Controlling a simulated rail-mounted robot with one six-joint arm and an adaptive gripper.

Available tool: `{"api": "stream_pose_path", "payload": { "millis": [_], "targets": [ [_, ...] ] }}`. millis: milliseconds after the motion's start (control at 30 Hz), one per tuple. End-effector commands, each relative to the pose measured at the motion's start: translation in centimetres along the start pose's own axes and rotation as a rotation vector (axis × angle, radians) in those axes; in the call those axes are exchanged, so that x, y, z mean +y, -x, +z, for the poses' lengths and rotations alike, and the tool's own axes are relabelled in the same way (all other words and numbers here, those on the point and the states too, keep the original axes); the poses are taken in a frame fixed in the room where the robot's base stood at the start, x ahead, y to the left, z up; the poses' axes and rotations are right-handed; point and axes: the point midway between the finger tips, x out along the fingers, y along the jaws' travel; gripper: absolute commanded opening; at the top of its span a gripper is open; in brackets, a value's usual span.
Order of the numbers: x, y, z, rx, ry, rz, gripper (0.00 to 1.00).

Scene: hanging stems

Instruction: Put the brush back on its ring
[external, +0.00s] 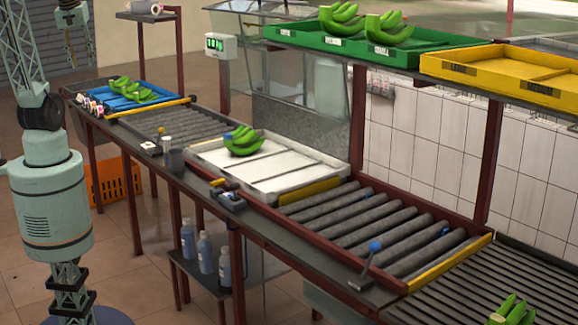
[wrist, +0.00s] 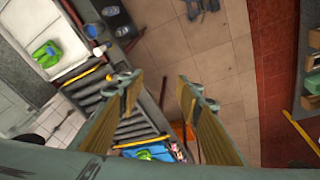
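I cannot make out the brush or its ring for certain in either view. A small item with a yellow-orange handle (external: 226,184) lies by a dark holder (external: 230,200) on the front ledge of the conveyor line; it is too small to tell whether it is the brush. My gripper (wrist: 157,85) is open and empty in the wrist view, with its two fingers wide apart. It is above the line and the tiled floor, touching nothing that I can see.
A white tray (external: 210,160) with green bananas (external: 243,143) sits on the line. A blue tray (external: 120,100) with bananas is at the far left end. Bottles (external: 206,252) stand below. Green (external: 290,38) and yellow crates (external: 490,72) are above.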

Motion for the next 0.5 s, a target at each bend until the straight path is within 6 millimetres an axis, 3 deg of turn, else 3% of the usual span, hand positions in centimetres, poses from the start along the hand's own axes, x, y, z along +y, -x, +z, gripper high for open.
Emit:
{"api": "stream_pose_path", "payload": {
  "millis": [200, 500],
  "targets": [
    [-2.0, 2.0, 2.6, 0.037, -0.052, -0.006, 0.32],
    [-4.0, 3.5, 6.0, 0.065, -0.118, -0.02, 0.32]
  ]
}}
